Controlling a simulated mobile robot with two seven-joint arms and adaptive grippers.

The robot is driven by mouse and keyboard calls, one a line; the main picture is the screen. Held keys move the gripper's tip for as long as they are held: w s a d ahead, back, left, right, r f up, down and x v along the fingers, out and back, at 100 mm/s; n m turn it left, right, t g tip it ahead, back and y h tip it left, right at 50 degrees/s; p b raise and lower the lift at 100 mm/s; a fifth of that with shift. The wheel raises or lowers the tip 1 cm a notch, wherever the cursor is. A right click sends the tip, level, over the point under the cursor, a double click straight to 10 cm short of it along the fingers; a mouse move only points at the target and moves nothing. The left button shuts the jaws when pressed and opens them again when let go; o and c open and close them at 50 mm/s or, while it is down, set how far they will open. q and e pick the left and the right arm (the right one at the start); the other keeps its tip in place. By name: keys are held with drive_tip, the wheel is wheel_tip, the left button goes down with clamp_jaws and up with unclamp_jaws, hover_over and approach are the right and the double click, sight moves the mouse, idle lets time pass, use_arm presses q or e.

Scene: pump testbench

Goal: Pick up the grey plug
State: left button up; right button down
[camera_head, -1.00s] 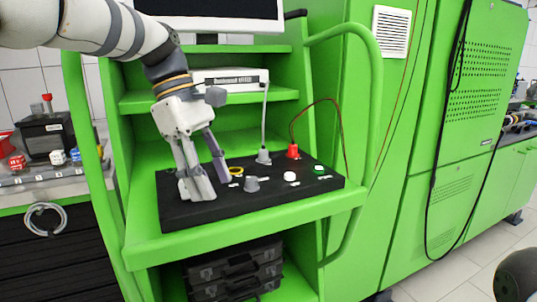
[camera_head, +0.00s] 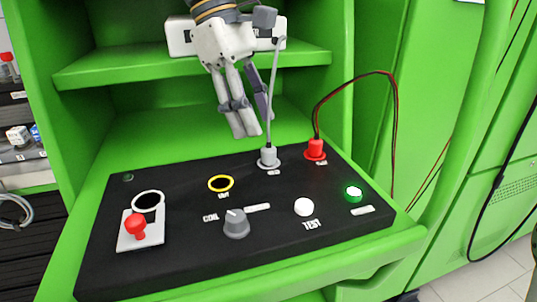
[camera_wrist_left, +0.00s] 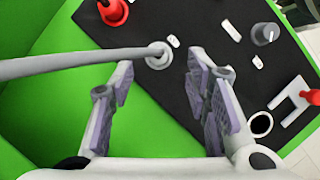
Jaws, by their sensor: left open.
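The grey plug (camera_head: 268,157) stands upright in a socket at the back of the black panel (camera_head: 190,265). A grey cable (camera_head: 274,95) rises from its top. In the left wrist view the plug (camera_wrist_left: 158,56) shows between and beyond the fingertips, and its cable runs off to the left. My left gripper (camera_head: 254,122) hangs above and slightly left of the plug in the head view, fingers pointing down. It is open and holds nothing; in the left wrist view (camera_wrist_left: 160,75) its two fingers are wide apart. My right gripper is not in view.
A red plug (camera_head: 315,150) with a red and black cable stands close right of the grey plug. The panel also bears a grey knob (camera_head: 236,224), a white button (camera_head: 304,207), a green-lit button (camera_head: 354,193) and a red knob (camera_head: 135,226). A green shelf (camera_head: 190,68) is behind.

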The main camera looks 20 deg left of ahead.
sight(268, 147)
use_arm(q)
drive_tip(key=x, duration=0.5)
drive_tip(key=shift+f, duration=0.3)
drive_tip(key=shift+w, duration=0.1)
clamp_jaws()
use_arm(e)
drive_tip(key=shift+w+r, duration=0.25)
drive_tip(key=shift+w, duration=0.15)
use_arm(q)
drive_tip(key=shift+r, duration=0.15)
